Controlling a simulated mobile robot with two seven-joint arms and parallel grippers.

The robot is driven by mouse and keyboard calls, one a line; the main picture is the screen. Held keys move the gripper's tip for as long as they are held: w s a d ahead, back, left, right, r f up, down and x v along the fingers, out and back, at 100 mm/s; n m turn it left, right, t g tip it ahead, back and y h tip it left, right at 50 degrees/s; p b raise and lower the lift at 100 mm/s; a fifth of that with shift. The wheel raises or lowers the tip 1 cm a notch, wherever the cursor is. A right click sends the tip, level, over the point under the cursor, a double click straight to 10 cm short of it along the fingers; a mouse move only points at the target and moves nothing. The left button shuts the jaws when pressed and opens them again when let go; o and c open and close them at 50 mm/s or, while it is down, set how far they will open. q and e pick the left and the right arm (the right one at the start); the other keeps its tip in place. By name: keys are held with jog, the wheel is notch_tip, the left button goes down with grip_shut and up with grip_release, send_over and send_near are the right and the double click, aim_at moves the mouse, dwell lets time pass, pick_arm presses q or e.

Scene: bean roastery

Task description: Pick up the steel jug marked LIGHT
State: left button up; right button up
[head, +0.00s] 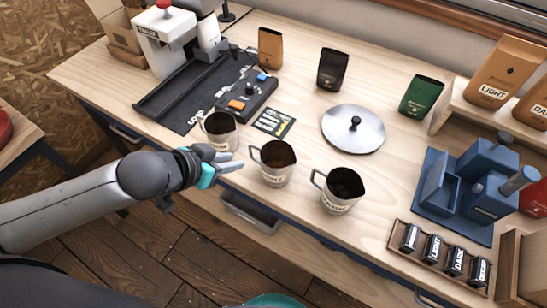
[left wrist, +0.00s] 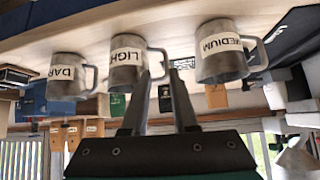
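Three steel jugs stand in a row near the table's front edge. The middle one, marked LIGHT in the left wrist view (left wrist: 122,75), is the middle jug (head: 277,168) in the head view, with dark contents and its handle toward my gripper. The jugs marked MEDIUM (left wrist: 222,68) and DARK (left wrist: 66,88) stand on either side of it. My left gripper (head: 238,160) is open and empty, just short of the LIGHT jug's handle. In the left wrist view its fingertips (left wrist: 160,73) appear on either side of that handle. My right gripper is not in view.
The left jug (head: 219,136) stands close behind my left fingers; the right jug (head: 341,198) is farther along. A rack of small labelled tins (head: 415,256) is at the right.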

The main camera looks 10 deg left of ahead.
aim_at(270, 162)
pick_arm(q)
jog(key=b+x, duration=0.1)
jog(key=x, duration=0.7)
jog(key=w+r+b+x, duration=0.1)
jog(key=x, duration=0.3)
jog(key=shift+w+f+b, duration=0.3)
jog(key=shift+f, duration=0.05)
grip_shut()
dwell(1.5)
